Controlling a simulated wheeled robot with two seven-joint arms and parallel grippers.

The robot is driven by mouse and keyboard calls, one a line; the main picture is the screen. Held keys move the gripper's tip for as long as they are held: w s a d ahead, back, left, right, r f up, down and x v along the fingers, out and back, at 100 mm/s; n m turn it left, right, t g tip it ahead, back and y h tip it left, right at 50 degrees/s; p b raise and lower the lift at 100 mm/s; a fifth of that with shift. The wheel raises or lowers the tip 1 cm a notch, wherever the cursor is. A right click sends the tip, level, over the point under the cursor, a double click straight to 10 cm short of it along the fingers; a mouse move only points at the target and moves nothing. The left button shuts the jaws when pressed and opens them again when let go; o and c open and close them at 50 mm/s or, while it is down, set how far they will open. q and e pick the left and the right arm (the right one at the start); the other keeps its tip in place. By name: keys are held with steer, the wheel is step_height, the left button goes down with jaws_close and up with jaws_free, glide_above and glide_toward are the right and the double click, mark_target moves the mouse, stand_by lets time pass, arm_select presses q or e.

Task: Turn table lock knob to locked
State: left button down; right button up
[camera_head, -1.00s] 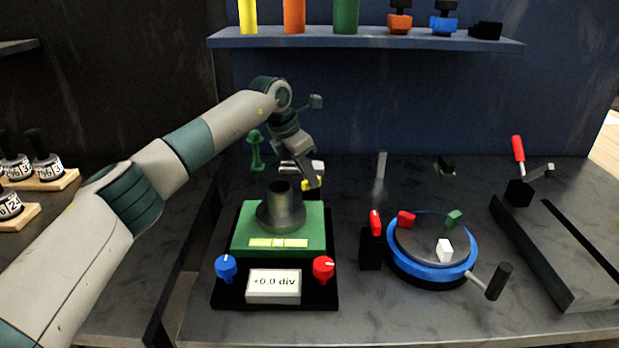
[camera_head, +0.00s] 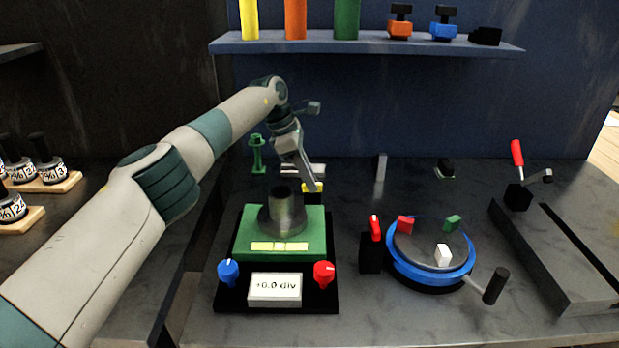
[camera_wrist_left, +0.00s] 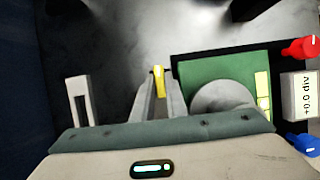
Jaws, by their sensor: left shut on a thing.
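A small yellow knob (camera_head: 313,187) sits on a black post just behind the green tilting block (camera_head: 312,240). My left gripper (camera_head: 317,188) reaches down to it from behind. In the left wrist view, the yellow knob (camera_wrist_left: 158,80) is between the two fingers of the left gripper (camera_wrist_left: 159,95), which is shut on it. The fingers hide part of the knob, and I cannot read any lock marking on it. My right gripper is in neither view.
The black base carries a blue knob (camera_head: 228,272), a red knob (camera_head: 324,273) and a display (camera_head: 275,288) reading +0.0 div. A blue-rimmed round table (camera_head: 398,269) with a crank stands to the right, with a red lever (camera_head: 375,228) beside it. A shelf (camera_head: 350,42) hangs behind.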

arm_select(q)
steer(key=c, duration=1.8)
jaws_free()
steer(key=shift+o, duration=0.2)
steer(key=shift+a+r, duration=0.25)
steer(key=shift+r, duration=0.15)
steer(key=v, duration=1.6)
steer(key=shift+r, duration=0.3)
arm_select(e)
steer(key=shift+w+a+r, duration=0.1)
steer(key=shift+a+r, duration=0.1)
